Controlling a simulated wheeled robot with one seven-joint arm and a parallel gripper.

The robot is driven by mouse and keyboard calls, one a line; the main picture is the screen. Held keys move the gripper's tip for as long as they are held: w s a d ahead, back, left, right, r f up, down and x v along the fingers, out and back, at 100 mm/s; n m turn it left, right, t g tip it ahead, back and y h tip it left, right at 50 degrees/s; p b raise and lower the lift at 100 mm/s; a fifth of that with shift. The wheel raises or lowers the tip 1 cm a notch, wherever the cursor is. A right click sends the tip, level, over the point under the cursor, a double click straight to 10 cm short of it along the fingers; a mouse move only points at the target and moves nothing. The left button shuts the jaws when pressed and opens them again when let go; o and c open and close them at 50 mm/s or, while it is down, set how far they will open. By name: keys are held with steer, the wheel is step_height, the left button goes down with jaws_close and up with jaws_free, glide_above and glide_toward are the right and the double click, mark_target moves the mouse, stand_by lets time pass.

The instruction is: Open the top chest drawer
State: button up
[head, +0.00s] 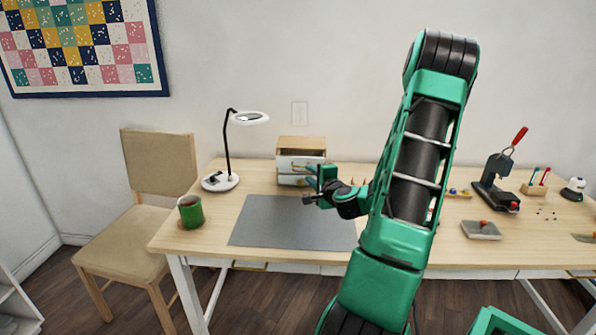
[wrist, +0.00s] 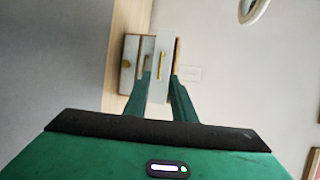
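The small chest (head: 301,145) with a wooden top and pale drawer fronts stands at the back of the desk. Its top drawer (head: 290,163) stands out a little from the body, with a dark gap above its front. In the wrist view the chest appears sideways, with the top drawer (wrist: 168,85) to the right and its gold handle (wrist: 162,59) showing. My gripper (wrist: 160,76) is open, its two green fingers apart and pointing at the chest. The handle lies between the fingertips in the picture; contact cannot be told. The gripper (head: 315,184) partly hides the chest's lower right in the head view.
A grey mat (head: 290,225) lies before the chest. A ring lamp (head: 228,180) and a green mug (head: 190,211) stand to the left. A press (head: 497,182) and small tools stand at the right. A chair (head: 155,195) is left of the desk (head: 190,250).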

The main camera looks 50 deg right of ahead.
mark_target(301, 158)
steer(key=x, duration=0.9)
steer(key=shift+w, duration=0.35)
steer(key=shift+d, duration=0.1)
jaws_close()
steer(key=shift+f, duration=0.1)
stand_by(0.8)
